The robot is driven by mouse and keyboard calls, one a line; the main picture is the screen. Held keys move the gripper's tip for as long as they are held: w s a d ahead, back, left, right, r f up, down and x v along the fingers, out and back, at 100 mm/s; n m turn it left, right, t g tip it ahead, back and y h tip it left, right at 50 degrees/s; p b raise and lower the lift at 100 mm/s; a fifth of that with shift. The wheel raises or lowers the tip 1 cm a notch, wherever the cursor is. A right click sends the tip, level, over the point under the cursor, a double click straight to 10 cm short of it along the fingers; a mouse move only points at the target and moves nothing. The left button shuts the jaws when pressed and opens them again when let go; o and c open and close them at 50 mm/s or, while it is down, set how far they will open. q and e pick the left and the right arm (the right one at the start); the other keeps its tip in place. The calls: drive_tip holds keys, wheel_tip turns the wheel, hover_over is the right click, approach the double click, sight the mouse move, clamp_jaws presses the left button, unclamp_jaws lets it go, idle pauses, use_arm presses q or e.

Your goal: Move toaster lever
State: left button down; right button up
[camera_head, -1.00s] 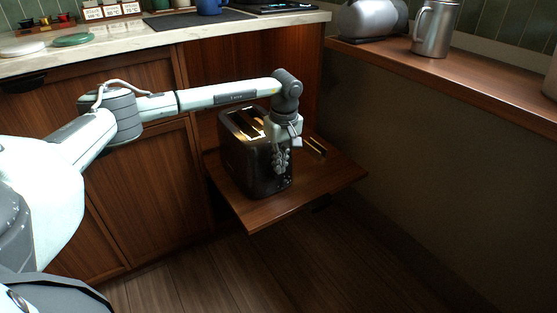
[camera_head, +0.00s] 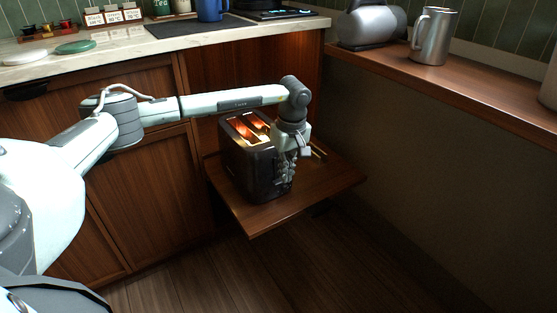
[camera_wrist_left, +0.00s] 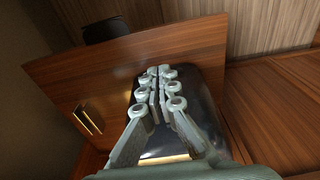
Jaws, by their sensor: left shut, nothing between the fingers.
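The black toaster (camera_head: 243,172) stands upright on a pull-out wooden shelf (camera_head: 262,218). Its two slots glow orange inside. My left gripper (camera_head: 283,181) points down at the toaster's right end, with its fingers shut and nothing between them. In the left wrist view the toaster (camera_wrist_left: 205,88) lies under the shut left gripper (camera_wrist_left: 158,70). The lever is hidden behind the fingers, so I cannot tell its height or whether the fingers touch it. My right gripper is not in view.
The stone counter (camera_head: 120,45) behind holds a blue mug (camera_head: 209,10) and a dark mat (camera_head: 198,27). A wooden ledge (camera_head: 470,85) on the right holds a steel mug (camera_head: 433,38) and a grey rounded appliance (camera_head: 370,25). The floor in front is clear.

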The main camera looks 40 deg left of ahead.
use_arm(q)
wheel_tip(320, 180, up, 11)
drive_tip(key=d, duration=0.1)
drive_tip(key=shift+s, duration=0.2)
drive_tip(key=shift+f, duration=0.1)
